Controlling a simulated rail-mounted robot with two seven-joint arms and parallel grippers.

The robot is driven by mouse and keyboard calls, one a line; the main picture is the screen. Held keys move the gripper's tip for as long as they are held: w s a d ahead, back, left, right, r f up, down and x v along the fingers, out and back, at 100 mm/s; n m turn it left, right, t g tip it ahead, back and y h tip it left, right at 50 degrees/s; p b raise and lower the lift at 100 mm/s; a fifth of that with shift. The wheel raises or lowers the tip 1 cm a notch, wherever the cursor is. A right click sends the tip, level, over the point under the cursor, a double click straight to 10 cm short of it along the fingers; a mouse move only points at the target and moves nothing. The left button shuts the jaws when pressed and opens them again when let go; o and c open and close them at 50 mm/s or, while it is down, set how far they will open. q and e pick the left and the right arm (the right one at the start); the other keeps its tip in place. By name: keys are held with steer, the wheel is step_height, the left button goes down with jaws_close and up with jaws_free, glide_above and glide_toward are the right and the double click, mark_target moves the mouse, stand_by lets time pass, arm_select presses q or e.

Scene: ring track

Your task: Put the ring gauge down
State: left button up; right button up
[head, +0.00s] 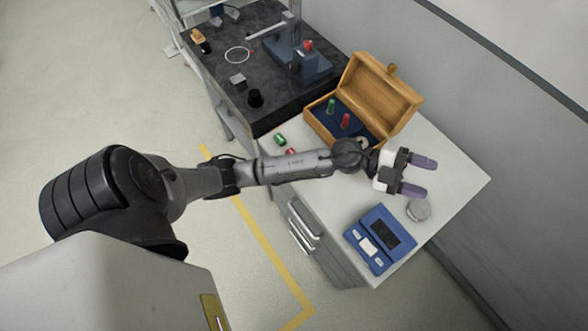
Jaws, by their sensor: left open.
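My left gripper (422,177) is over the right part of the white cabinet top, pointing right. Its two purple fingers are spread apart with nothing between them. A silver round piece (419,210), which looks like the ring gauge, rests on the cabinet top just below the gripper in the picture, apart from the fingers. I cannot make out its bore. Another small pale round piece (362,142) shows at the front of the open wooden case, partly hidden by my left arm. My right gripper is not in view.
The open wooden case (383,97) holds a green-handled and a red-handled gauge. A blue readout box (372,239) stands near the cabinet's front edge. Small green (280,140) and red pieces lie left of the case. The cabinet top (460,180) is clear at right.

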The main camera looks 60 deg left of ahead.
arm_select(q)
steer(key=s+a+f+n+t+y, duration=0.2)
steer(key=s+a+f+n+y, duration=0.95)
steer(key=n+y, duration=0.75)
steer(key=s+d+f+g+h, duration=0.1)
steer(key=s+f+g, duration=0.3)
steer(key=s, duration=0.5)
steer(key=s+d+f+g+h, duration=0.2)
steer(key=s+f+g, duration=0.2)
steer(key=s, duration=0.5)
steer(key=g, duration=0.2)
steer(key=shift+s+n+g, duration=0.25)
steer(key=shift+n+g, duration=0.05)
steer(key=shift+d+r, duration=0.1)
steer(key=shift+c, duration=0.7)
